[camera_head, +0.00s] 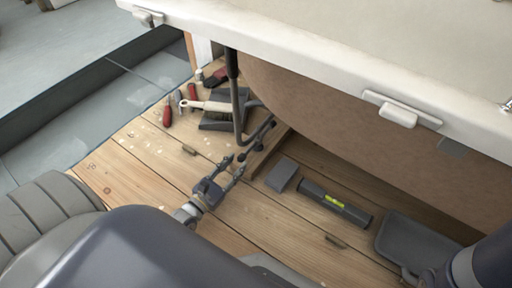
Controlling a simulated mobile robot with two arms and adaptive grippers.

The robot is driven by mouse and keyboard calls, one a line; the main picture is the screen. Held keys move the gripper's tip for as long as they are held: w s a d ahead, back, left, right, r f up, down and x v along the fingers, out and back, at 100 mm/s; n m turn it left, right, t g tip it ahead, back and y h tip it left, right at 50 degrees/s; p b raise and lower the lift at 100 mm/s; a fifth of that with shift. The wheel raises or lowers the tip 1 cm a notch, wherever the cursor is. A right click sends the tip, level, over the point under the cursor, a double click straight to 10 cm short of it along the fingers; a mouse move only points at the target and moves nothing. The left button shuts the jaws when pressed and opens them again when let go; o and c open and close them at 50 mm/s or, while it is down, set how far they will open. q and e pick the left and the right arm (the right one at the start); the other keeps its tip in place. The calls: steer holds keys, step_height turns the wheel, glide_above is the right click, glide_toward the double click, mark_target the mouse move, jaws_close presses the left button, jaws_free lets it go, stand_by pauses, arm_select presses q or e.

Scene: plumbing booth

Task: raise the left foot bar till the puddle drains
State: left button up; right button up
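My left gripper (233,166) reaches in from the lower left, low over the wooden floor. Its two fingers are apart with nothing visible between them. A dark jointed bar (264,130), which looks like the foot bar, lies low under the white basin just beyond the fingertips. A gap seems to show between them, but contact is hard to judge. A dark bent pipe (236,105) comes down beside the bar. I cannot make out a clear puddle; only pale specks show on the boards.
The white basin rim (300,50) overhangs the bar. A dustpan (224,110) with a brush and red-handled tools (167,115) lie behind. A grey block (281,175), a dark level (335,202) and a grey tray (415,245) lie to the right. Bare boards (150,165) are left.

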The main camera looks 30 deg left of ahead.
mark_target(252, 145)
arm_select(q)
steer(key=w+b, duration=0.1)
steer(key=w, duration=0.2)
steer(key=w+b, duration=0.2)
steer(key=w, duration=0.1)
steer(key=w+b, duration=0.2)
steer(key=w, duration=0.1)
steer(key=shift+w+d+f, duration=0.1)
steer(key=shift+w+d, duration=0.05)
steer(key=shift+d, duration=0.25)
steer(key=shift+w, duration=0.55)
jaws_close()
